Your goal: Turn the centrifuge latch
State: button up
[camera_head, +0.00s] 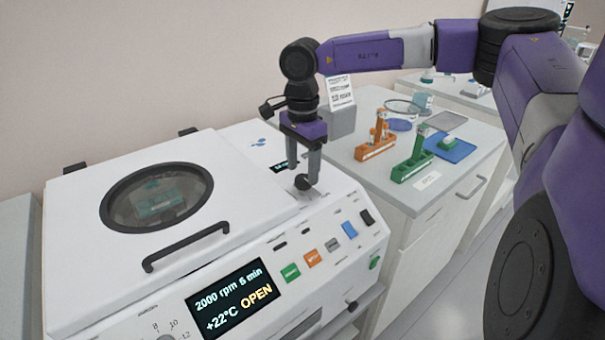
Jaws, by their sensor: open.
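The white centrifuge (75,270) fills the lower left, with its lid down and a round window (155,195) in it. A dark latch knob (302,183) sits on a small metal plate on the top, right of the lid. My gripper (303,168) points down at the latch with its two grey fingers apart. The fingertips are close above or around the knob; I cannot tell whether they touch it.
The lid has a dark handle (187,247) at its front. Coloured buttons (312,257) line the front panel. On the bench to the right stand an orange rack (376,147), a green rack (410,168), a blue tray (455,150) and a grey block with a notice (341,118).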

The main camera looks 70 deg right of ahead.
aim_at(302, 178)
notch_tip(302, 178, up, 6)
jog(key=shift+f, duration=0.25)
dwell(0.5)
